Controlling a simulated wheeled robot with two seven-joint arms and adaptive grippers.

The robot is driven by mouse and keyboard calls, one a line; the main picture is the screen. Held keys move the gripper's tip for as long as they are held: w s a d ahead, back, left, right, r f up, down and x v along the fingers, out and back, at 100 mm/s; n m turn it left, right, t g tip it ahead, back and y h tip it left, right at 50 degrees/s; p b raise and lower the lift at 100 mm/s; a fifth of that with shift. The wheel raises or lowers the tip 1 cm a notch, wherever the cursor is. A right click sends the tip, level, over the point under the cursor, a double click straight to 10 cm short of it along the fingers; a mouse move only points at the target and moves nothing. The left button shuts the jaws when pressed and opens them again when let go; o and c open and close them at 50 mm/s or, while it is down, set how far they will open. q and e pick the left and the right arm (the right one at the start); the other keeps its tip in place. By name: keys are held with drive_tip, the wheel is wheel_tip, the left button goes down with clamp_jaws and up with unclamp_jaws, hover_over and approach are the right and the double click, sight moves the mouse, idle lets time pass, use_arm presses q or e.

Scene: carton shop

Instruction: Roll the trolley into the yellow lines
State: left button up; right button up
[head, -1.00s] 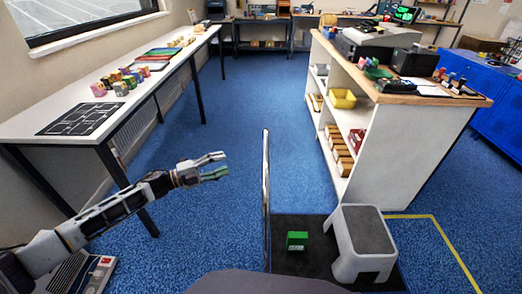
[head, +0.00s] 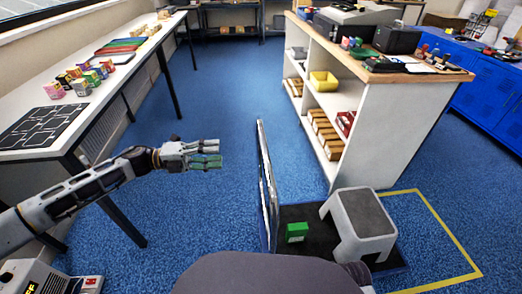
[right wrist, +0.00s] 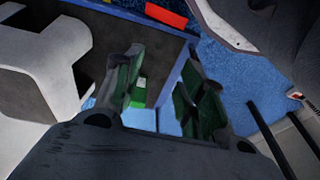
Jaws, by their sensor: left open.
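The trolley (head: 323,217) has a dark deck with a blue edge and a tall upright metal handle (head: 266,185) on its left side. A green box (head: 297,231) and a grey step stool (head: 360,227) stand on it. Yellow lines (head: 447,232) mark the floor to its right; their left side is hidden, and the trolley seems partly within them. My left gripper (head: 212,154) is open and empty, left of the handle and apart from it. My right gripper (right wrist: 163,60) shows in the right wrist view above the deck, fingers apart; any contact with the handle is unclear.
A white shelf unit (head: 395,125) with a wooden top stands just behind the trolley. A long white table (head: 120,85) runs along the left. A blue cabinet (head: 490,100) is at the back right. Blue carpet (head: 225,95) is clear between table and shelf.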

use_arm(q)
drive_tip(key=shift+w+d, duration=0.1)
approach(265, 151)
drive_tip(key=w+d+f, duration=0.1)
drive_tip(key=w+d, duration=0.1)
drive_tip(key=d+p, duration=0.1)
drive_tip(key=d, duration=0.2)
drive_tip(key=w+d+p, duration=0.1)
drive_tip(key=d, duration=0.3)
drive_tip(key=shift+w+d+f+p, duration=0.15)
drive_tip(key=shift+w+p, duration=0.1)
drive_tip(key=shift+p, duration=0.15)
drive_tip(key=shift+d, duration=0.25)
use_arm(e)
drive_tip(key=f, duration=0.2)
drive_tip(key=d+f, duration=0.1)
drive_tip(key=shift+s+f+g, duration=0.2)
drive_tip(key=shift+f+g, duration=0.1)
drive_tip(key=shift+f, duration=0.1)
use_arm(q)
drive_tip(key=shift+f, duration=0.1)
clamp_jaws()
use_arm(e)
drive_tip(key=shift+s+f, duration=0.1)
drive_tip(key=shift+s, duration=0.4)
